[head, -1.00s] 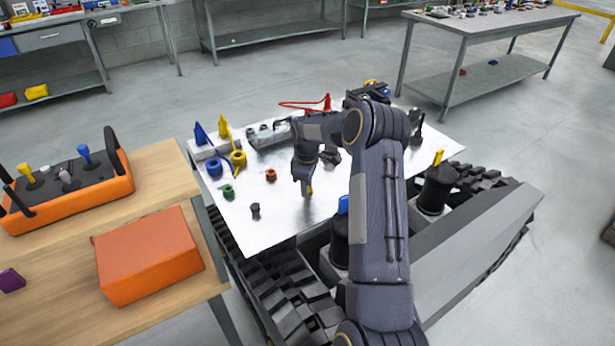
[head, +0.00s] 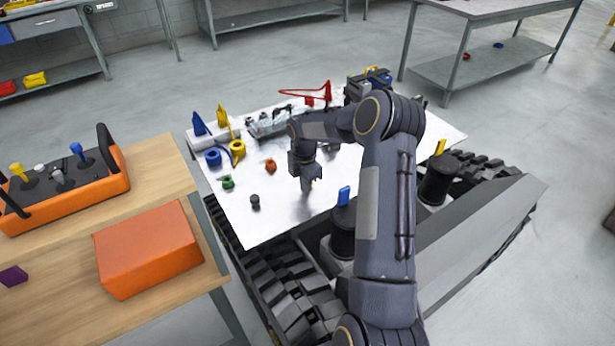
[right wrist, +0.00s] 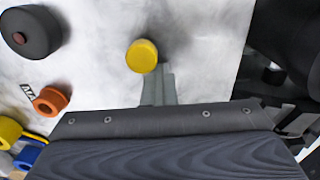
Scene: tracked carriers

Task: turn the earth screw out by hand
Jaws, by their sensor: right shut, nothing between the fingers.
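A round yellow screw head (right wrist: 142,56) shows in the right wrist view, above a pale plate; I take it for the earth screw, but no label on it can be read. My right gripper (right wrist: 160,88) is shut and empty, its fingertips close beside the yellow head. I cannot tell whether they touch it. In the head view my right gripper (head: 307,186) points down at the middle of the pale plate (head: 260,228), and the yellow head is hidden there. My left gripper is not in view.
On the plate stand a black knob (head: 255,201), an orange ring (head: 270,165), a green ring (head: 228,182), a blue ring (head: 213,158) and a yellow ring (head: 237,150). A blue-handled black post (head: 343,230) rises close to my right arm. An orange box (head: 150,248) lies on the wooden bench.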

